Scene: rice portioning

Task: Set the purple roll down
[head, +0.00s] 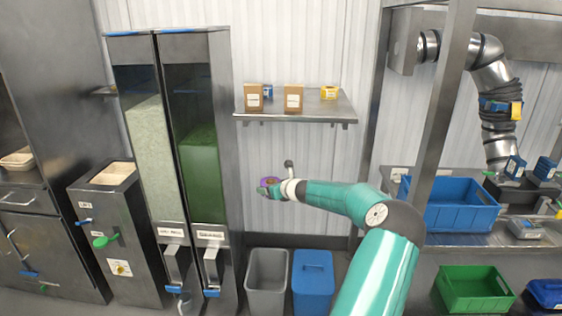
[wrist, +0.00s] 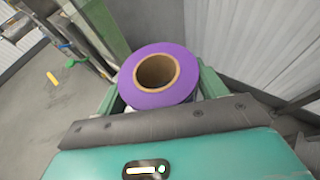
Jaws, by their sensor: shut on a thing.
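The purple roll (wrist: 183,98) has a brown cardboard core and fills the top middle of the wrist view. It sits between the two green fingers of my gripper (wrist: 158,90), which is shut on it. In the head view the purple roll (head: 268,183) is small, at the end of my teal arm. My gripper (head: 272,188) holds it in the air, in front of the corrugated wall and below the wall shelf. The fingertips are too small to make out in the head view.
A metal wall shelf (head: 322,112) holds small boxes. Tall dispensers (head: 200,150) stand to the left. A grey bin (head: 267,285) and a blue bin (head: 313,285) stand below. A blue crate (head: 450,212) sits on the bench to the right, with a green crate (head: 472,292) lower down.

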